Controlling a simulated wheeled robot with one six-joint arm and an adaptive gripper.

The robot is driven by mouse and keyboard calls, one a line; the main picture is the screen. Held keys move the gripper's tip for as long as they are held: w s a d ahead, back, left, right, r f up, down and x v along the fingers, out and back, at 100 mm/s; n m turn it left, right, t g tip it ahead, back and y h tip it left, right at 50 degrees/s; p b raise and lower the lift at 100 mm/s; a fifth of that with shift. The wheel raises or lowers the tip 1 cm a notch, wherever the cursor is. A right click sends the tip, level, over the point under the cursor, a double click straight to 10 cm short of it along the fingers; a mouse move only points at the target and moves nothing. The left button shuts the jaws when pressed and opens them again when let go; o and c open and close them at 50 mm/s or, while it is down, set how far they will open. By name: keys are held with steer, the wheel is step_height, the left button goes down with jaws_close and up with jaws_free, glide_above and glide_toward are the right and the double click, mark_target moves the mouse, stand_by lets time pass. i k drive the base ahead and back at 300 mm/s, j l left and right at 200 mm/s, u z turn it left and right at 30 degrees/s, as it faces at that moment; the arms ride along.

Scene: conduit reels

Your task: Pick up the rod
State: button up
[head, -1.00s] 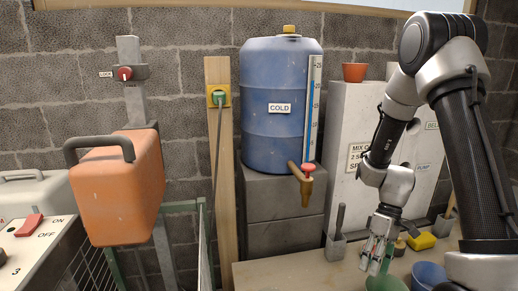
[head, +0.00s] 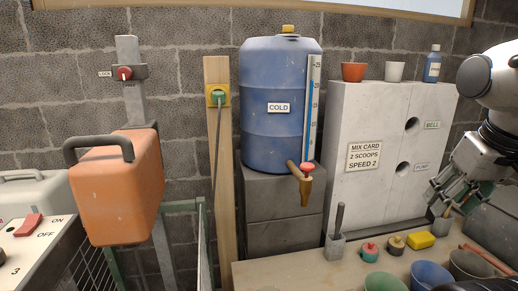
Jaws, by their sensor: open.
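A thin reddish-brown rod (head: 484,259) lies slanted at the right end of the bench, by the dark grey bucket; it is the likeliest rod, and its far end is hard to make out. A dark upright handle (head: 340,216) also stands in a small grey holder (head: 335,247). My gripper (head: 445,203) is at the right, above the back of the bench and in front of the pale block. It is open, its fingers pointing down and left. It is apart from the reddish-brown rod; I see nothing held between the fingers.
A blue barrel (head: 280,130) with a tap stands behind, left of the pale block (head: 375,200).

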mark_target(341, 207)
steer(key=l+u, duration=0.15)
steer(key=u, duration=0.2)
steer(key=k+l+u, duration=0.1)
steer(key=u, duration=0.25)
steer(key=k+l+u, duration=0.1)
steer(key=u, duration=0.2)
steer(key=i+j+u, duration=0.1)
steer(key=u, duration=0.7)
steer(key=i+u, duration=0.15)
steer(key=u, duration=0.25)
steer(key=k+l+z, duration=0.1)
steer(key=k+z, duration=0.3)
steer(key=k, duration=0.2)
steer(key=l+z, duration=0.25)
steer(key=z, duration=0.2)
steer(key=i+l+z, duration=0.1)
steer(key=z, duration=0.4)
steer(key=i+l+z, duration=0.1)
steer(key=l+z, duration=0.2)
steer(key=z, duration=0.15)
